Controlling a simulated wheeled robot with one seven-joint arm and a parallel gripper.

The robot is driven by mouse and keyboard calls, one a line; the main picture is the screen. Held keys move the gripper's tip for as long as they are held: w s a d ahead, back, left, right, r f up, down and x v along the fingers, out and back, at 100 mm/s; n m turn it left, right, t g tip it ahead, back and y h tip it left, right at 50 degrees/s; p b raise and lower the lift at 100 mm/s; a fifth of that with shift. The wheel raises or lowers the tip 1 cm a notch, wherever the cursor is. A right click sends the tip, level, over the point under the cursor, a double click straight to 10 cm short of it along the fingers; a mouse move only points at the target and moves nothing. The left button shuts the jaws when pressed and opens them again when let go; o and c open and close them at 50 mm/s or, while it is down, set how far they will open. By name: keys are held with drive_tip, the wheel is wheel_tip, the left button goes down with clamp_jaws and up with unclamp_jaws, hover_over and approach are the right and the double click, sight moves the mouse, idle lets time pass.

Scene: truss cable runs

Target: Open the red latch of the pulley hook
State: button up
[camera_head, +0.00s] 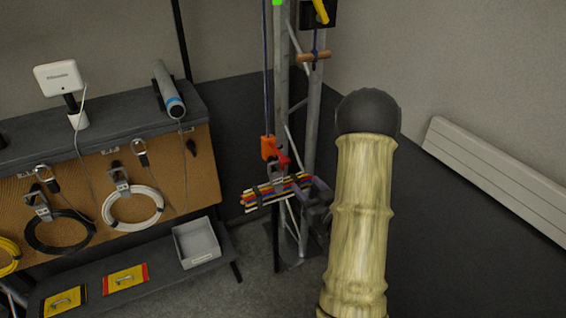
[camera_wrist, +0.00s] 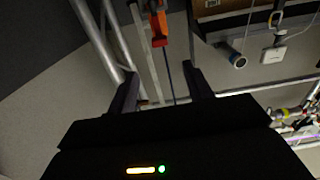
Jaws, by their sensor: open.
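The orange pulley hook (camera_head: 268,147) hangs on a dark rope in front of the metal truss in the head view. Its red latch (camera_head: 283,160) sits on its lower right side. A bundle of coloured cables (camera_head: 262,194) is just below. My gripper (camera_wrist: 162,84) is open and empty in the wrist view, with its two dark fingers apart. The orange hook (camera_wrist: 158,22) and red latch (camera_wrist: 159,42) appear beyond the fingertips, between their lines and not touched. In the head view my pale arm covers part of the area right of the truss.
The truss (camera_head: 313,110) stands close beside the hook. A wooden-handled item (camera_head: 314,57) hangs higher on it. A bench with a pegboard (camera_head: 185,165) holding cable coils is at left, with a grey bin (camera_head: 197,243) on its lower shelf. The floor to the right is clear.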

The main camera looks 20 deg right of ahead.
sight(282, 156)
drive_tip(key=w, duration=1.5)
drive_tip(key=shift+w+a+r+p, duration=0.1)
drive_tip(key=shift+w+a+p, duration=0.25)
drive_tip(key=shift+w, duration=0.05)
clamp_jaws()
